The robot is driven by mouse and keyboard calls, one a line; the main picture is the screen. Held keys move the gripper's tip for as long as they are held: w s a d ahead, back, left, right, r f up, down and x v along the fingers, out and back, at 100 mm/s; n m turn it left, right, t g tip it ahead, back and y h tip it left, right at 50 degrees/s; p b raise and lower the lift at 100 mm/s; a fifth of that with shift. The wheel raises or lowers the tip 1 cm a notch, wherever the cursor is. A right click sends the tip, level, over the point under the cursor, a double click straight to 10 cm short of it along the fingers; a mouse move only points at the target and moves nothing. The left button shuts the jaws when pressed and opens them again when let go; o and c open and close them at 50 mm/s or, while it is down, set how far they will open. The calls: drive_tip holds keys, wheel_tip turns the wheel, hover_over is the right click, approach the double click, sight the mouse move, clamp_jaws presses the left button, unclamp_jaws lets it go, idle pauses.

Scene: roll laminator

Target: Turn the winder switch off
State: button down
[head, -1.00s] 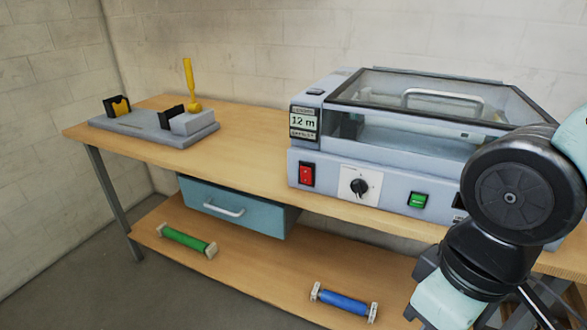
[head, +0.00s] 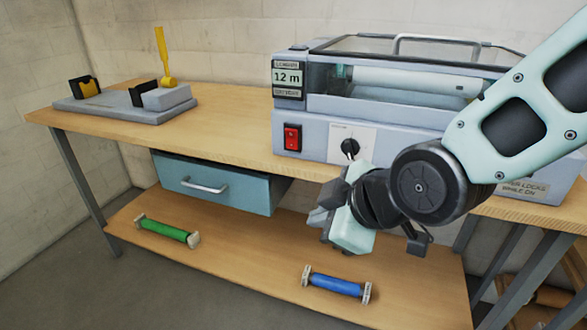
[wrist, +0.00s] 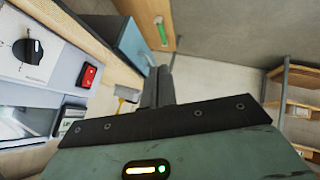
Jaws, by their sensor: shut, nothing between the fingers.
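The laminator (head: 315,120) stands on the bench. A red rocker switch (head: 292,138) is at the left of its front panel, with a black knob (head: 350,147) on a white plate to its right. No readable label shows which control is the winder switch. My gripper (head: 320,216) is shut and empty, in front of and below the panel, apart from the red switch. In the wrist view the shut fingers (wrist: 158,87) point past the bench edge, with the red switch (wrist: 88,75) and the knob (wrist: 29,48) to their left.
A display (head: 287,78) reads 12 m. A blue drawer (head: 215,185) hangs under the bench top (head: 225,130). A green roller (head: 167,231) and a blue roller (head: 337,285) lie on the lower shelf. A grey fixture with a yellow lever (head: 162,55) stands at the bench's left.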

drive_tip(key=w+a+f+n+t+y+b, duration=0.1)
drive_tip(key=w+n+t+y+b, duration=0.1)
drive_tip(key=w+n+t+b, duration=0.7)
drive_tip(key=shift+w+a+t+b, duration=0.2)
drive_tip(key=shift+w+t+b, duration=0.3)
drive_tip(key=shift+w+t, duration=0.45)
drive_tip(key=shift+w+f, duration=0.1)
drive_tip(key=shift+w, duration=0.1)
approach(286, 134)
drive_tip(key=w+a, duration=0.3)
drive_tip(key=w, duration=0.1)
drive_tip(key=shift+w+d+r, duration=0.35)
drive_tip(key=shift+w, duration=0.25)
